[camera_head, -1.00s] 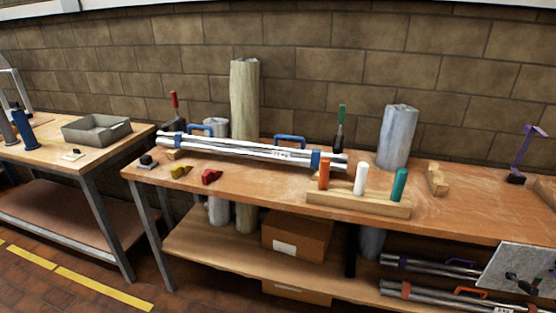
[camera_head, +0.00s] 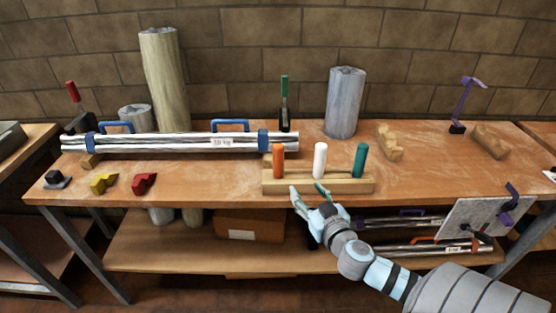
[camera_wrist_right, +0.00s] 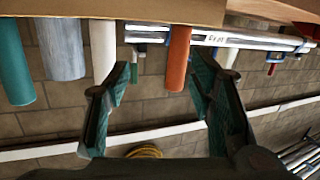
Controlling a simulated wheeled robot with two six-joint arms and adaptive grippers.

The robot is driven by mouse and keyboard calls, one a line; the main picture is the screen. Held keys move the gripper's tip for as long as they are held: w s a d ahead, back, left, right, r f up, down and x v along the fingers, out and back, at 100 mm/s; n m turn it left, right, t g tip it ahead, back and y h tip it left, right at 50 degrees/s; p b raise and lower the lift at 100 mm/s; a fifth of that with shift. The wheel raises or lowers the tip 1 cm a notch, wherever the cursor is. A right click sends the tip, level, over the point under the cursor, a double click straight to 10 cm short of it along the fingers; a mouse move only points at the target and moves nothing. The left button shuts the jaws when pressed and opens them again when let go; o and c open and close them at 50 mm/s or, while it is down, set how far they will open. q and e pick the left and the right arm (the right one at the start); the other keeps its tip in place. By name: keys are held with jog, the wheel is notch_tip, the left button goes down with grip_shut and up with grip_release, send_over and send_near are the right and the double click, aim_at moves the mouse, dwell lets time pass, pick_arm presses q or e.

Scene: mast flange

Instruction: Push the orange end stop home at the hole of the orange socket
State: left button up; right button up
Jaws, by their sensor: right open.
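The orange end stop (camera_head: 278,161) is an orange peg standing upright at the left end of a wooden block (camera_head: 345,187) on the bench. Its lower end is at the block; how deep it sits I cannot tell, and no hole shows. My right gripper (camera_head: 309,197) is open and empty, in front of the block and a little right of the orange peg. In the right wrist view, which is upside down, the orange peg (camera_wrist_right: 178,60) appears between the open fingers (camera_wrist_right: 160,80), nearer the right one. My left gripper is not in view.
A white peg (camera_head: 320,160) and a teal peg (camera_head: 360,160) stand in the same block. A grey cylinder (camera_head: 345,102) stands behind. Yellow (camera_head: 103,183) and red (camera_head: 144,183) pieces lie left.

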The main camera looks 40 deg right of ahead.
jog(key=t, duration=0.2)
send_near(281, 151)
jog(key=shift+y, duration=0.3)
jog(key=p+x, duration=0.2)
jog(key=x, duration=0.9)
jog(key=shift+w+d+r, duration=0.1)
jog(key=shift+d+r, duration=0.05)
jog(key=shift+r, duration=0.05)
jog(key=shift+w+f, duration=0.2)
jog(key=shift+s, duration=0.1)
grip_shut()
